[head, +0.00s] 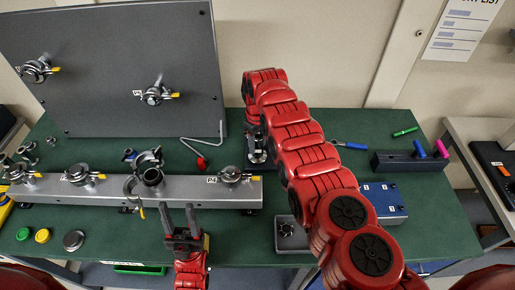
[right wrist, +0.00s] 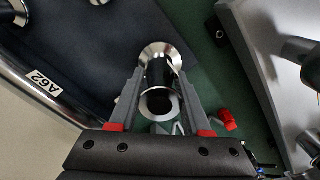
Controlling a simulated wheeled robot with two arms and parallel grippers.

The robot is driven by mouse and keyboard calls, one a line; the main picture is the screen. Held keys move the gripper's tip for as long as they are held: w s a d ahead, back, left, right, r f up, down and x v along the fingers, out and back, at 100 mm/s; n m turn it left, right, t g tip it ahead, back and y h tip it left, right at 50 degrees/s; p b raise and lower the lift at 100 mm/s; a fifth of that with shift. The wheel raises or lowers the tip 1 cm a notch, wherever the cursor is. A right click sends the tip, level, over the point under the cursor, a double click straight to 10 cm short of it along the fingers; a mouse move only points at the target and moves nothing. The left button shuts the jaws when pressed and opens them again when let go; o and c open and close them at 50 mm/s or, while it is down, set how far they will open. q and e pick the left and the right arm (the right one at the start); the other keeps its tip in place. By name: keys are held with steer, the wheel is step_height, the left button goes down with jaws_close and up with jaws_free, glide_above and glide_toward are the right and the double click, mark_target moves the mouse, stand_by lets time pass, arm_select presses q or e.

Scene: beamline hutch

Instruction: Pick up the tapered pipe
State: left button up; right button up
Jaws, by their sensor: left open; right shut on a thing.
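The tapered pipe (right wrist: 160,72), a shiny metal piece with a flared round end, sits between the fingers of my right gripper (right wrist: 158,92) in the right wrist view. The gripper is shut on it. In the head view my right gripper (head: 257,140) points down behind the rail's right end, partly hidden by my red arm. Whether the pipe touches the table is hard to tell. My left gripper (head: 180,214) is open and empty, in front of the metal rail (head: 205,195).
A grey upright panel (head: 110,80) with clamped fittings stands at the back left. A hex key (head: 205,142) lies behind the rail. Green table (head: 235,235) is bare front-centre.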

mark_target(257, 136)
jaws_close()
step_height(257, 136, up, 6)
steer(key=p, duration=0.5)
steer(key=shift+r, duration=0.15)
steer(key=shift+r+p, duration=0.35)
steer(key=shift+r, duration=1.5)
